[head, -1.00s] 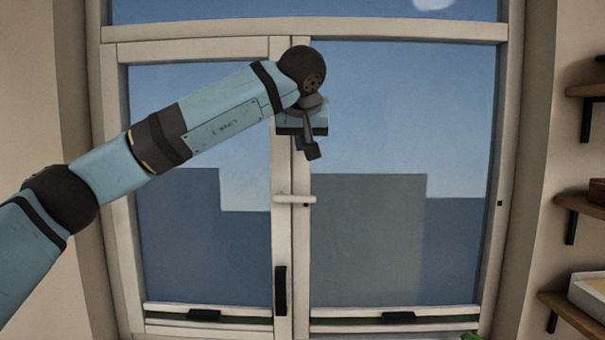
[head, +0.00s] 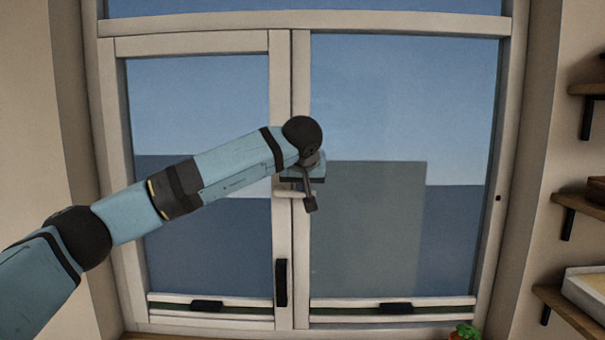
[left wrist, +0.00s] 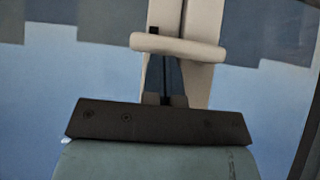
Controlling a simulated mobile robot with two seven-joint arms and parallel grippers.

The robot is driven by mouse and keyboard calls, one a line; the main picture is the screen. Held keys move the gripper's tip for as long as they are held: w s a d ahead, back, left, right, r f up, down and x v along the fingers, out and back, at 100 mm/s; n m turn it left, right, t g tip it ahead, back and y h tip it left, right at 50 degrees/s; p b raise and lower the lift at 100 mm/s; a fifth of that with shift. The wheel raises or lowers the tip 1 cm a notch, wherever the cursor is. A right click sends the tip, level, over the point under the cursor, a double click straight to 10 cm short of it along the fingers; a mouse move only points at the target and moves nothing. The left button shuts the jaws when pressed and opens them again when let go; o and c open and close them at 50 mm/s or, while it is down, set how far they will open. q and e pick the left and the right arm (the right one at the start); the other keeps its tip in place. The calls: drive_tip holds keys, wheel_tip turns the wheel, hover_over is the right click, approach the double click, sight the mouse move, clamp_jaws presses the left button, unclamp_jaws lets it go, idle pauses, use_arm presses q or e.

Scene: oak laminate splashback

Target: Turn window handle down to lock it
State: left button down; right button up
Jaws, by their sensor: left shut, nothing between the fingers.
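The window handle (head: 284,194) is a cream bar lying level across the middle frame post. In the head view its right part is partly hidden by my left gripper. My left gripper (head: 303,177) is just above the handle in the head view, facing the window. The left wrist view, which looks upside down with the sky low, shows the handle (left wrist: 178,47) level beyond the small dark fingertips (left wrist: 165,100). The fingers are shut and empty. I cannot tell whether they touch the handle. My right gripper is out of view.
A black vertical pull (head: 281,282) sits lower on the middle post. Black catches (head: 396,308) are on the bottom rail. Shelves (head: 577,310) with a box stand at the right, and a small green plant (head: 465,331) is at the bottom. The glass on both sides is clear.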

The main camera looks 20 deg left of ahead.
use_arm(q)
drive_tip(key=shift+d+f, duration=0.1)
drive_tip(key=shift+f, duration=0.05)
idle(0.5)
drive_tip(key=shift+d+f, duration=0.1)
drive_tip(key=shift+f, duration=0.15)
drive_tip(key=f+y, duration=0.1)
drive_tip(key=f, duration=0.1)
drive_tip(key=a+f+m+y, duration=0.1)
drive_tip(key=f, duration=0.2)
drive_tip(key=a+f+m+y, duration=0.1)
drive_tip(key=f, duration=0.2)
drive_tip(key=shift+s+a+g+y+b, duration=0.15)
drive_tip(key=shift+s+g+y+b, duration=0.15)
drive_tip(key=shift+g, duration=0.1)
idle(0.6)
drive_tip(key=shift+a+f, duration=0.1)
drive_tip(key=shift+a, duration=0.1)
drive_tip(key=shift+d, duration=0.1)
idle(0.5)
